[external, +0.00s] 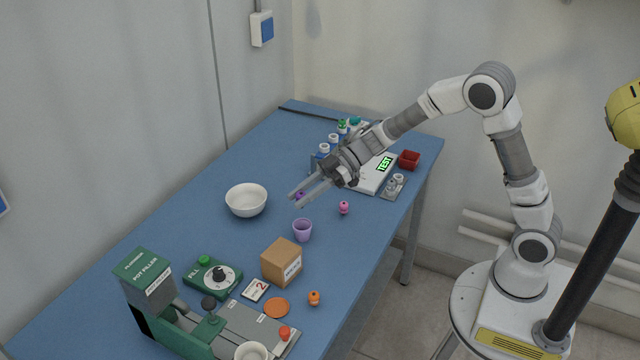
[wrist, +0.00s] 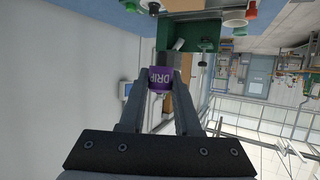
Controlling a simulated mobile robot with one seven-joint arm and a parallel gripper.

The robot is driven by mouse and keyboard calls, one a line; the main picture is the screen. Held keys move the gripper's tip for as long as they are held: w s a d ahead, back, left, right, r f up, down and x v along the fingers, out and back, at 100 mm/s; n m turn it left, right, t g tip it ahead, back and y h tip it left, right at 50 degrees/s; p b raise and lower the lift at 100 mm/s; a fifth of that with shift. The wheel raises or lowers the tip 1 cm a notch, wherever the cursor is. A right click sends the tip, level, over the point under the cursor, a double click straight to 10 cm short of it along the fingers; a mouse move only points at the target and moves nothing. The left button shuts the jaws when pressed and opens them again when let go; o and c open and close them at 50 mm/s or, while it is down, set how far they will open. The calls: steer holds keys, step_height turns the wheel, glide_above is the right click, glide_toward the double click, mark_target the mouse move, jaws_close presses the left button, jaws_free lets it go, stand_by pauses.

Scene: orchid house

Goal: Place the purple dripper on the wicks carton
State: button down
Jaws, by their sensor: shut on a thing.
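The purple dripper (wrist: 162,79), lettered "DRIP", is held between the two fingertips of my gripper (wrist: 163,84) in the wrist view. In the external view my gripper (external: 301,197) is above the blue table, with a bit of purple (external: 299,195) showing between its fingers. A brown cardboard carton (external: 276,260) with a white label stands on the table, nearer the camera than my gripper. It appears to be the wicks carton, but its label is too small to read. The dripper is apart from the carton, and the carton's top is bare.
A lilac cup (external: 302,231) stands between gripper and carton. A white bowl (external: 246,201) is to the left and a pink piece (external: 344,208) to the right. A green pot filler (external: 150,285), an orange disc (external: 276,308) and an orange piece (external: 314,298) surround the carton's near side.

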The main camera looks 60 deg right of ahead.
steer(key=b, duration=0.2)
glide_above(282, 250)
step_height(282, 250, down, 5)
steer(key=shift+f, duration=0.1)
steer(key=shift+f+b, duration=0.55)
steer(key=shift+f, duration=1.3)
steer(key=shift+f, duration=0.15)
steer(key=c, duration=0.6)
jaws_free()
